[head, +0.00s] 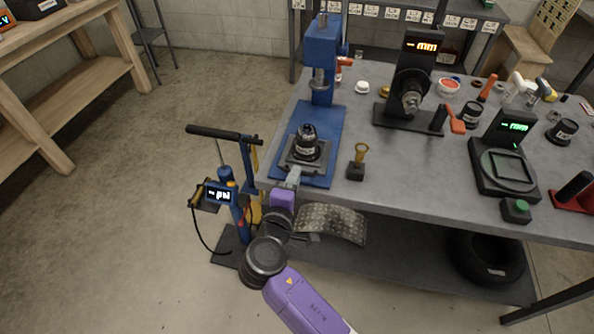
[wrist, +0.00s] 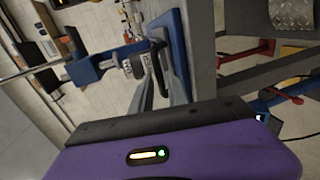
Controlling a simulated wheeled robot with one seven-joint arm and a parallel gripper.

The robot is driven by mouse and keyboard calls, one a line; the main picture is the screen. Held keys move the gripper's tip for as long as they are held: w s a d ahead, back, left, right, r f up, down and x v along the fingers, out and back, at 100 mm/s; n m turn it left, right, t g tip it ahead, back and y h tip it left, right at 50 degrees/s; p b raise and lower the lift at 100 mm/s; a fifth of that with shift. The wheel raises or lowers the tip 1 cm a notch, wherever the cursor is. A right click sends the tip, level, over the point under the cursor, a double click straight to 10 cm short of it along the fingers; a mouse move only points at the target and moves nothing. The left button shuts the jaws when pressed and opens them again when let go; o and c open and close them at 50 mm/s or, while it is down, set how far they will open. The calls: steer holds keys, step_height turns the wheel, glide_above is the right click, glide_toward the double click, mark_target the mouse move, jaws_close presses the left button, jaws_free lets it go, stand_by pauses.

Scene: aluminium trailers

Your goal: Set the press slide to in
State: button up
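The blue arbor press (head: 322,60) stands at the table's left end, its ram above the blue base. Its grey slide plate (head: 291,165) lies on the front part of the base and carries a black, white-labelled cylinder (head: 307,143). The slide looks pulled toward the front edge, forward of the ram. My gripper (head: 292,177) is at the slide's front edge. In the wrist view the two grey fingers of my gripper (wrist: 165,82) are apart, with a dark curved handle (wrist: 161,68) between them. Whether they touch it is unclear. The labelled cylinder is just beyond.
A black display stand (head: 415,65), a small block with a brass piece (head: 357,165) and a scale (head: 503,170) stand right of the press.

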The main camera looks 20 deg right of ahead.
steer(key=shift+x, duration=1.5)
steer(key=shift+c, duration=0.4)
jaws_close()
